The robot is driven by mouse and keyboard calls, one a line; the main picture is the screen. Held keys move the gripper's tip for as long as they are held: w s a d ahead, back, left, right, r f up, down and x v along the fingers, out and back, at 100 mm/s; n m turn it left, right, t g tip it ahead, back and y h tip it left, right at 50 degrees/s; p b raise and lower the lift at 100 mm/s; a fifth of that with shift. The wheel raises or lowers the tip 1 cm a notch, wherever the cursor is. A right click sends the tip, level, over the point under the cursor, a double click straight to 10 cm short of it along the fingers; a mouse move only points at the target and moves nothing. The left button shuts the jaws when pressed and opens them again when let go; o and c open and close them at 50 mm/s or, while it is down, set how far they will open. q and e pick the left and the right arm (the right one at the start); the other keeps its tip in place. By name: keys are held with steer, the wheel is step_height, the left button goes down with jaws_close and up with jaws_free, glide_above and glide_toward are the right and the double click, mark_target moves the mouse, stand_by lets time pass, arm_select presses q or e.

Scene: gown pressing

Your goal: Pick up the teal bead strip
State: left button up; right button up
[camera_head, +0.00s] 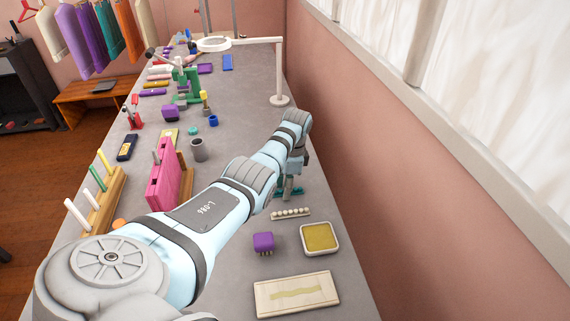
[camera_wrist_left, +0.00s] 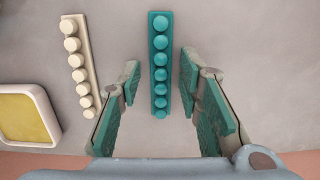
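The teal bead strip (camera_wrist_left: 159,62) lies lengthwise on the grey table in the left wrist view, a narrow bar topped with a row of round teal beads. My left gripper (camera_wrist_left: 159,78) is open, with one teal-padded finger on each side of the strip and a visible gap to both sides. How far the fingertips are above the table is hard to tell. In the head view my left gripper (camera_head: 289,190) points down at the table behind the white bead strip, and teal shows there, partly hidden by the arm. My right gripper is in neither view.
A white bead strip (camera_wrist_left: 77,62) lies just left of the teal one. A tray with a yellow pad (camera_head: 320,237), a purple brush-like block (camera_head: 263,242) and a cream board (camera_head: 297,294) stand nearer. A white lamp (camera_head: 280,75) stands farther back. The wall borders the right.

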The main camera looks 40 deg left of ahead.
arm_select(q)
jaws_close()
steer(key=shift+r, duration=0.4)
step_height(320, 180, up, 9)
steer(key=p, duration=0.2)
steer(key=shift+r, duration=0.15)
steer(key=shift+c, duration=2.3)
jaws_free()
steer(key=shift+w, duration=0.1)
jaws_close()
